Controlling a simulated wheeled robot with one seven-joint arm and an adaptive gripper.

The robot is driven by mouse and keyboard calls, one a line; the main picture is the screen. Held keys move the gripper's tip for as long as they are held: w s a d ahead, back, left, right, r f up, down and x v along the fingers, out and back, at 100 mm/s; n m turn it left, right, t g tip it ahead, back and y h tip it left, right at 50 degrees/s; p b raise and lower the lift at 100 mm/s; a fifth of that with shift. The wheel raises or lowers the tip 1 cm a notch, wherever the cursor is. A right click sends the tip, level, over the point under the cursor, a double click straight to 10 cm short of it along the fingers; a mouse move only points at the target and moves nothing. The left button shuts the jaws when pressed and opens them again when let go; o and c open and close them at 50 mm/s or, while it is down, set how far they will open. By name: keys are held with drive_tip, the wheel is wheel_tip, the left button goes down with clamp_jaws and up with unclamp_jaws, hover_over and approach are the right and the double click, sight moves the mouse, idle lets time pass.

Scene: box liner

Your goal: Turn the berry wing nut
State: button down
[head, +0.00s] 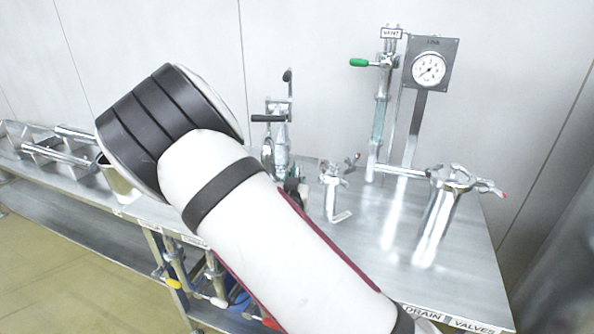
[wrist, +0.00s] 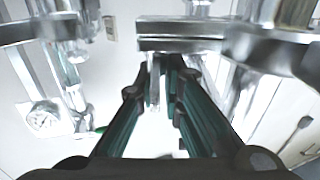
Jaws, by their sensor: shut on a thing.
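My gripper (wrist: 156,75) shows in the wrist view with its two dark green fingers closed in around a narrow bright metal part (wrist: 154,92). I cannot tell from its colour whether this part is the berry wing nut. The fingertips are just below a flat metal plate (wrist: 180,44). In the head view my arm hides most of the gripper. A steel cylinder (head: 437,225) to the right has winged parts on top, one with a reddish tip (head: 503,193).
A dial gauge (head: 429,70) on a grey panel and a pipe with a green lever (head: 360,62) stand behind. A toggle clamp (head: 278,135) stands left of the post. Metal trays (head: 55,150) lie at the left. The bench top (head: 470,260) is bare at the front right.

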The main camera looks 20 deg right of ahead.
drive_tip(key=shift+s+d+n+t+y+p, duration=0.1)
drive_tip(key=shift+d+n+t+y+p, duration=0.1)
drive_tip(key=shift+n+y, duration=0.3)
drive_tip(key=shift+d+n+t+y+p, duration=0.2)
drive_tip(key=shift+n+y, duration=0.1)
drive_tip(key=shift+y, duration=0.4)
drive_tip(key=c, duration=1.8)
unclamp_jaws()
drive_tip(key=shift+d, duration=0.1)
drive_tip(key=shift+y, duration=0.3)
drive_tip(key=shift+a, duration=0.2)
drive_tip(key=shift+a, duration=0.1)
drive_tip(key=v, duration=1.1)
drive_tip(key=shift+s+f, duration=0.1)
drive_tip(key=shift+s, duration=0.35)
